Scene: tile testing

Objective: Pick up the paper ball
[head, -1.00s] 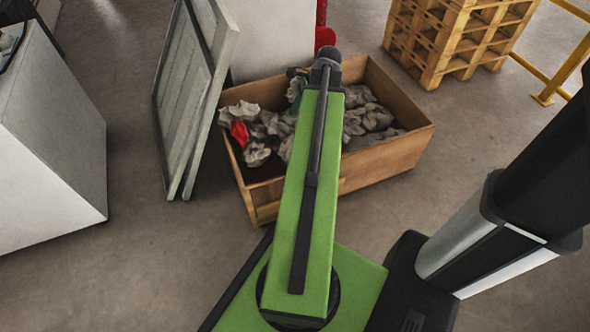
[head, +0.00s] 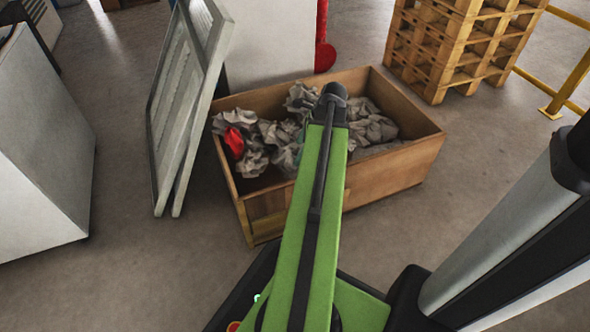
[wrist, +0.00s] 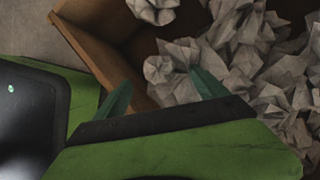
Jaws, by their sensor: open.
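Several crumpled grey-white paper balls lie heaped in an open wooden crate (head: 395,172). One pale paper ball (head: 253,160) lies at the left of the heap; I cannot tell which ball is the task's. In the wrist view my gripper (wrist: 162,92) has its two teal fingers apart, with nothing held between them. A small paper ball (wrist: 159,69) shows just beyond the gap between the fingers, apart from them as far as I can tell. More crumpled paper (wrist: 255,50) fills the right side. In the head view my arm's end hides most of the gripper.
A red crumpled piece (head: 234,141) lies among the paper. Grey panels (head: 180,110) lean left of the crate, and a white block (head: 40,150) stands farther left. Stacked pallets (head: 460,50) and a yellow rail (head: 565,85) stand back right. Floor in front is partly clear.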

